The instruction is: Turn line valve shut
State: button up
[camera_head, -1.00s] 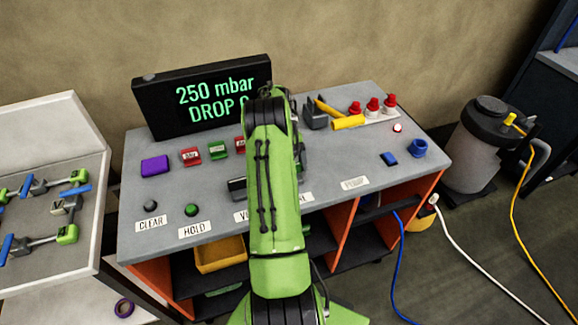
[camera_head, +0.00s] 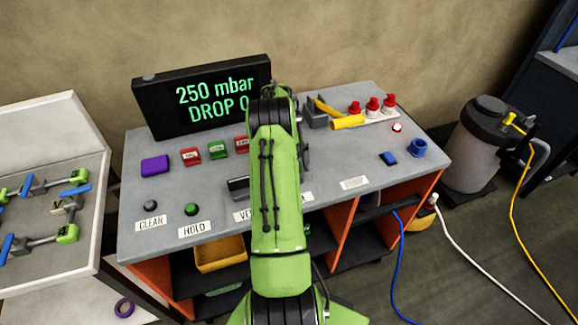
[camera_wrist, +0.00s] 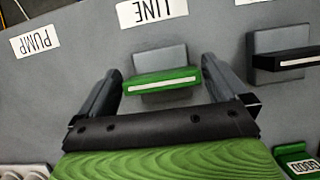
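The line valve shows in the wrist view as a grey block with a green handle (camera_wrist: 162,81) carrying a white stripe. The handle lies roughly crosswise in the picture, below the upside-down LINE label (camera_wrist: 152,10). My gripper (camera_wrist: 162,72) is open, with one finger at each end of the handle. The fingertips are very close to the handle's ends; I cannot tell whether they touch. In the head view my arm covers the line valve and my gripper's fingers.
In the wrist view, a valve with a black handle (camera_wrist: 285,60) stands close to the right finger. The PUMP label (camera_wrist: 36,40) is at left. The console display (camera_head: 203,97) reads 250 mbar. A yellow-handled item (camera_head: 347,122) and red-capped parts (camera_head: 372,104) stand at the console's back right.

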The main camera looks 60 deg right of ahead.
jog(key=p+v, duration=0.3)
jog(key=v, duration=0.9)
jog(key=shift+p, duration=0.35)
